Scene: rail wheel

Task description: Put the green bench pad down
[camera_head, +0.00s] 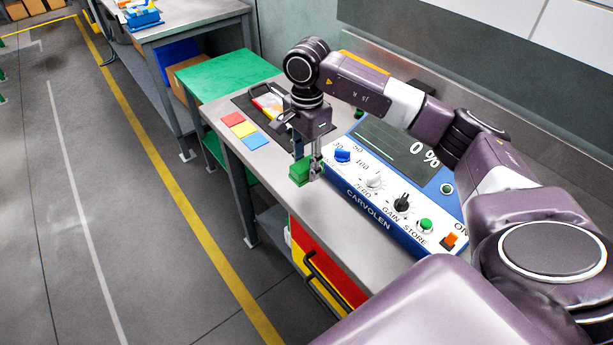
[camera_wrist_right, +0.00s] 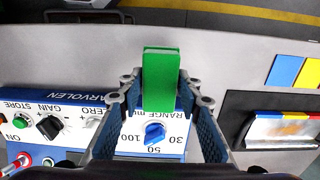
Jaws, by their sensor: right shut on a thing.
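The green bench pad (camera_head: 300,172) is a small green block near the front edge of the grey bench (camera_head: 268,180), in front of the blue and white instrument. My right gripper (camera_head: 309,166) points down and is shut on the pad. In the right wrist view the pad (camera_wrist_right: 161,78) sits between the two fingertips of my gripper (camera_wrist_right: 165,88). I cannot tell whether the pad touches the bench top. My left gripper is not in view.
The CARVOLEN instrument (camera_head: 375,190) with knobs stands right beside the gripper. Red, yellow and blue patches (camera_head: 243,130) and a dark tray (camera_head: 262,103) lie to the left. Bare bench shows between patches and pad. A red and yellow drawer unit (camera_head: 322,262) is below.

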